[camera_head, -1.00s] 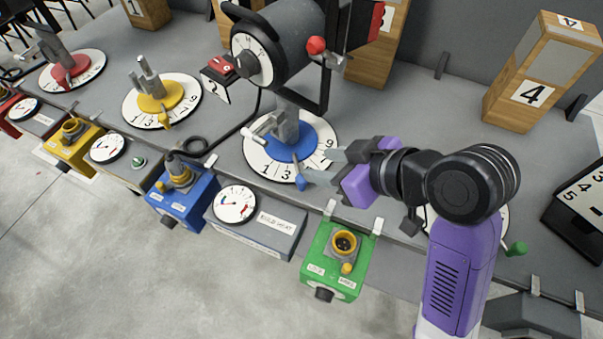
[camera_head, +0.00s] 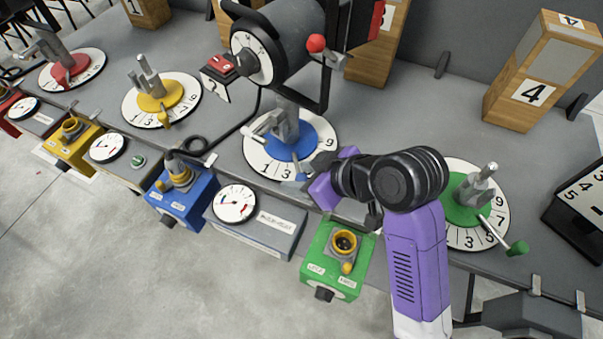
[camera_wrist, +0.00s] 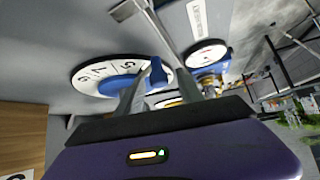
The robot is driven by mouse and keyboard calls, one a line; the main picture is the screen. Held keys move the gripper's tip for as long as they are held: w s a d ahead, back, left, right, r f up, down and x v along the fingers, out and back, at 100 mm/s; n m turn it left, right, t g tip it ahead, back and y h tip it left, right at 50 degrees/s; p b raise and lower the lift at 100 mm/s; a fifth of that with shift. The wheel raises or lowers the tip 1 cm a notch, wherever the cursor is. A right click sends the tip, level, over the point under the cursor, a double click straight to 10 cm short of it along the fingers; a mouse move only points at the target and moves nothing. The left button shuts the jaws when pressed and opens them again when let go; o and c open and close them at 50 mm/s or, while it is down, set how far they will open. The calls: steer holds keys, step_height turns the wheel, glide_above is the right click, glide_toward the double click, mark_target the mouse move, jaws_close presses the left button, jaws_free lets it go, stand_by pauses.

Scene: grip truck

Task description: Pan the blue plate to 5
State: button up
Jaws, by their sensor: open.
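The blue plate (camera_head: 293,141) lies on a white numbered dial (camera_head: 262,165) under the big lamp's post. Its blue handle (camera_head: 301,177) points toward the front edge, just right of the 3; my gripper partly hides it. In the wrist view the blue plate (camera_wrist: 116,84) and its upright blue handle (camera_wrist: 157,72) show, with 5, 7 and 9 on the dial and the 5 nearest the handle. My gripper (camera_head: 310,181) is open at the handle. In the wrist view its fingers (camera_wrist: 163,88) stand on either side of the handle; contact cannot be told.
The lamp (camera_head: 285,45) stands over the dial. A green plate (camera_head: 463,198) on its own dial lies right of my arm. A blue box (camera_head: 183,200), a grey meter box (camera_head: 268,235) and a green box (camera_head: 335,262) line the front edge. A wooden block marked 4 (camera_head: 512,110) stands at back right.

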jaws_close()
stand_by(1.4)
